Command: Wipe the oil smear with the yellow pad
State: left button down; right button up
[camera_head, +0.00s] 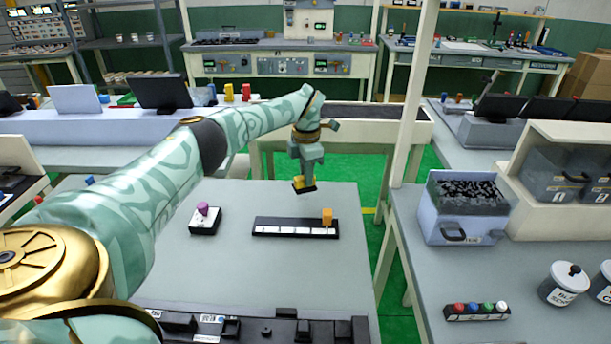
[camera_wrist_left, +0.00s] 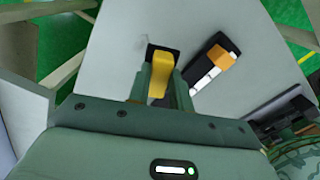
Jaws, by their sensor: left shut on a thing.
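My left gripper (camera_head: 304,180) is shut on the yellow pad, over the far part of the grey table (camera_head: 270,275). The yellow pad (camera_wrist_left: 160,74) shows between the fingers in the left wrist view, with a dark base at its far end. In the head view the pad (camera_head: 301,184) is small and partly hidden by the fingers. I cannot tell whether its dark underside touches the table. I cannot make out the oil smear clearly in either view. My right gripper is not in view.
A black strip with white cells (camera_head: 285,229) carries an orange block (camera_head: 327,217), nearer than the gripper. A small black box with a purple knob (camera_head: 203,211) stands to the left. A dark fixture (camera_head: 260,329) lies at the near edge. A pale post (camera_head: 410,100) rises beyond the table's right side.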

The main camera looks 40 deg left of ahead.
pick_arm(q)
notch_tip(320, 180, up, 3)
jog(key=p, duration=0.2)
jog(key=shift+r+p, duration=0.1)
jog(key=shift+p, duration=0.2)
jog(key=shift+f, duration=0.2)
